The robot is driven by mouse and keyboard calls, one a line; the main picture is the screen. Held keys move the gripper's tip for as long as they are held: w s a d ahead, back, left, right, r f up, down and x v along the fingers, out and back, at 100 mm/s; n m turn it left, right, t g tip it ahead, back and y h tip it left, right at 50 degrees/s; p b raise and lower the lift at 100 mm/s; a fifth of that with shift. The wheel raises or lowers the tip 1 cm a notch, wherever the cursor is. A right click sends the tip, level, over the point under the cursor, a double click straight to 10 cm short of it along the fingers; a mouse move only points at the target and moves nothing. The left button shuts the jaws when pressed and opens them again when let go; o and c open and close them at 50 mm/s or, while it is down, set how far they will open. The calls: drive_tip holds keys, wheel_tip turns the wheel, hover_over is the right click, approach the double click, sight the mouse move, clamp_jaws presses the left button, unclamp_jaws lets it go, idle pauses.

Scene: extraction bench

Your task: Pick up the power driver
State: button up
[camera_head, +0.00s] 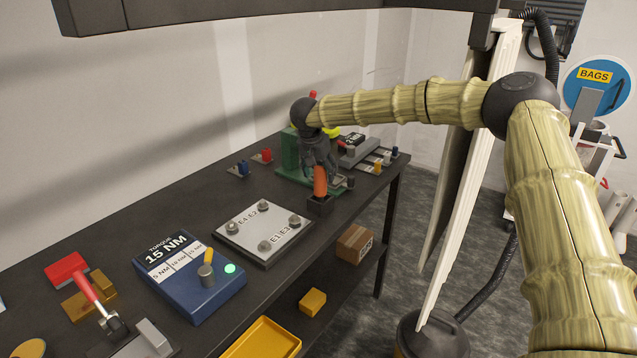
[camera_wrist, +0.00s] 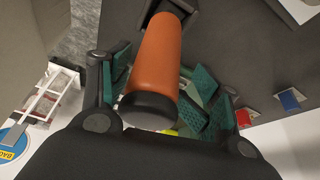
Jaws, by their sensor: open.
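The power driver (camera_head: 320,183) has an orange body and stands upright in a small dark holder (camera_head: 320,206) near the bench's front edge. In the wrist view the driver (camera_wrist: 160,62) shows its orange barrel and black end cap. My gripper (camera_head: 321,170) is above and around the driver's upper part. In the wrist view my gripper (camera_wrist: 165,88) is open, with teal-padded fingers on both sides of the barrel. Whether either pad touches it I cannot tell. The driver's lower end is hidden in the holder.
The dark bench (camera_head: 185,212) holds a plate with posts (camera_head: 262,236) and a blue torque box (camera_head: 188,285) to the left. A green fixture (camera_head: 291,150) stands just behind my gripper. Small red (camera_head: 267,155) and blue (camera_head: 243,167) parts lie further back.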

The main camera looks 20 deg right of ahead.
drive_tip(key=shift+w+d+f, duration=0.25)
drive_tip(key=shift+w+d, duration=0.1)
drive_tip(key=shift+s+d, duration=0.1)
drive_tip(key=shift+d, duration=0.05)
drive_tip(key=shift+s+r, duration=0.8)
drive_tip(key=shift+s, duration=0.25)
drive_tip(key=c, duration=0.3)
drive_tip(key=shift+f, duration=0.1)
drive_tip(key=c, duration=0.4)
drive_tip(key=shift+w+a+f, duration=0.2)
drive_tip(key=shift+w+f, duration=0.4)
drive_tip(key=shift+w, duration=0.05)
drive_tip(key=c, duration=0.4)
drive_tip(key=shift+s+d+r, duration=0.1)
drive_tip(key=shift+s+r, duration=0.05)
drive_tip(key=shift+s, duration=0.05)
drive_tip(key=shift+w, duration=0.1)
drive_tip(key=shift+c, duration=0.4)
drive_tip(key=shift+r, duration=0.2)
